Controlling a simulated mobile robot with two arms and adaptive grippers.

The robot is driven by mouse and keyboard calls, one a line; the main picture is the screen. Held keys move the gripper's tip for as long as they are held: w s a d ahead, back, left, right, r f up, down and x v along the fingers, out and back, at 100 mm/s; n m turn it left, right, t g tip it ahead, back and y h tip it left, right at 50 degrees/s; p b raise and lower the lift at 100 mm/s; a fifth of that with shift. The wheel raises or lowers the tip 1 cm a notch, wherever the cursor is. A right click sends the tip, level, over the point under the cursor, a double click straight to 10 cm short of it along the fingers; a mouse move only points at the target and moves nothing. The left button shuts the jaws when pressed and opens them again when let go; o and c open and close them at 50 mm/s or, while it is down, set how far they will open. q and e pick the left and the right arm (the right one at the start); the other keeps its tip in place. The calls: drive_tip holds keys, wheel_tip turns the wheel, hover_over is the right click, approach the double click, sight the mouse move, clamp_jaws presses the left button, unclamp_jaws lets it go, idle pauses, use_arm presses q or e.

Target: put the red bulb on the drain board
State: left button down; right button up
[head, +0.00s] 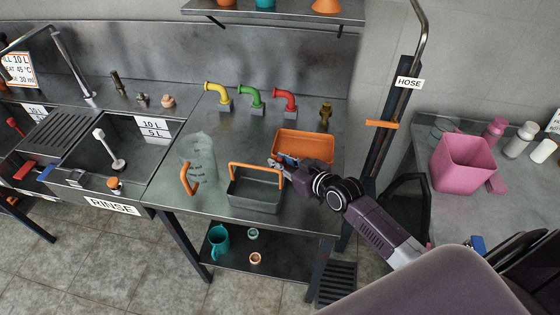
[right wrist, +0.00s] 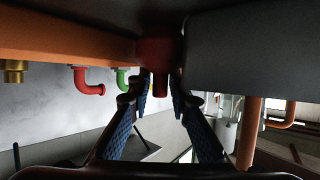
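My right gripper (head: 283,164) reaches in from the right, between the orange tray (head: 330,148) and the dark grey orange-handled basket (head: 258,198) on the steel table. In the right wrist view its two blue-padded fingers (right wrist: 159,92) stand apart on either side of the narrow end of a red thing, apparently the red bulb (right wrist: 160,58). Narrow gaps show beside that end, so I see no clear contact. In the head view the bulb is hidden behind the gripper. The ribbed drain board (head: 60,133) lies at the left between the sink basins. My left gripper is not visible.
A clear jug (head: 201,155) with orange handle stands left of the basket. Yellow, green and red (head: 287,98) pipe elbows line the table's back. A brush (head: 109,148) stands in the rinse sink. A hose post (head: 392,125) and pink bin (head: 463,165) are at right.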

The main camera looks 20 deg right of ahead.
drive_tip(key=shift+r, duration=0.1)
drive_tip(key=shift+s, duration=0.15)
drive_tip(key=b+v, duration=0.1)
drive_tip(key=v, duration=1)
drive_tip(key=shift+s+r, duration=0.25)
drive_tip(key=shift+r, duration=0.1)
drive_tip(key=shift+d, duration=0.1)
